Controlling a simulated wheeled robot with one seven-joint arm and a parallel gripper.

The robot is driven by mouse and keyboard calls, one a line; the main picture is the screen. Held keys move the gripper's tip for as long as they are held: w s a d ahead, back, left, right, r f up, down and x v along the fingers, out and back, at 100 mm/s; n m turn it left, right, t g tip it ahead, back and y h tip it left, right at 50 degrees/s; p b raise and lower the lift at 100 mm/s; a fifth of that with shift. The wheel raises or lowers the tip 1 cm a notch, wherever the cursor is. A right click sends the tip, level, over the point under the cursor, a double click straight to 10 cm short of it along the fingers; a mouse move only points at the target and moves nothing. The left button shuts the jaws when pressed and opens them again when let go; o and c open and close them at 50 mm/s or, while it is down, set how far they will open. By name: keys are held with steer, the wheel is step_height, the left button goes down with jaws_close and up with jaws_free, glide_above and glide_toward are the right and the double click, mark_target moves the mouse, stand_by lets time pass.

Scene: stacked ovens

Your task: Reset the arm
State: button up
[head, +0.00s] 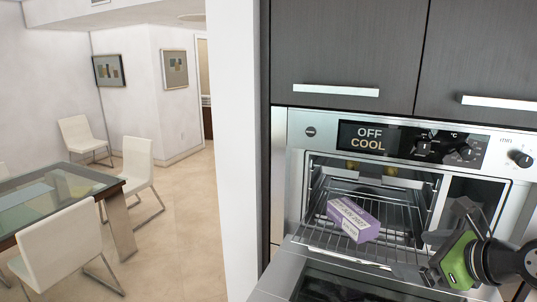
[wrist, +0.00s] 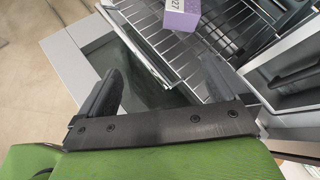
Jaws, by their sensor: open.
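My gripper (head: 432,254) is at the lower right of the head view, in front of the oven opening and above the lowered door. In the wrist view, my gripper (wrist: 160,88) has its two dark fingers spread wide with nothing between them. A purple and white box (head: 353,220) lies on the oven's wire rack (head: 322,238), apart from my gripper. Part of the box (wrist: 181,14) also shows at the top of the wrist view.
The oven door (head: 272,284) is open and lowered under my gripper. The oven panel (head: 375,139) reads OFF COOL. Dark cabinets (head: 345,45) are above. A white wall (head: 237,130) stands left of the oven. A glass table (head: 50,195) and white chairs stand on the left.

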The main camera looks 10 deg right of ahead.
steer(key=s+a+f+n+g, duration=0.1)
steer(key=a+f+n+g, duration=0.1)
steer(key=a+n, duration=0.55)
steer(key=s+a+f+n+g, duration=0.1)
steer(key=a+f+n, duration=0.1)
steer(key=a+n, duration=0.6)
steer(key=s+a+f+n+g+h, duration=0.1)
steer(key=s+a+f+n, duration=0.2)
steer(key=s+n, duration=0.3)
steer(key=s+a+f+n+g+h+b, duration=0.1)
steer(key=s+a+f+n, duration=0.2)
steer(key=s+n, duration=0.4)
steer(key=shift+f+n+g+b, duration=0.25)
steer(key=shift+n+g+b, duration=0.05)
steer(key=shift+n, duration=0.55)
steer(key=shift+a, duration=0.1)
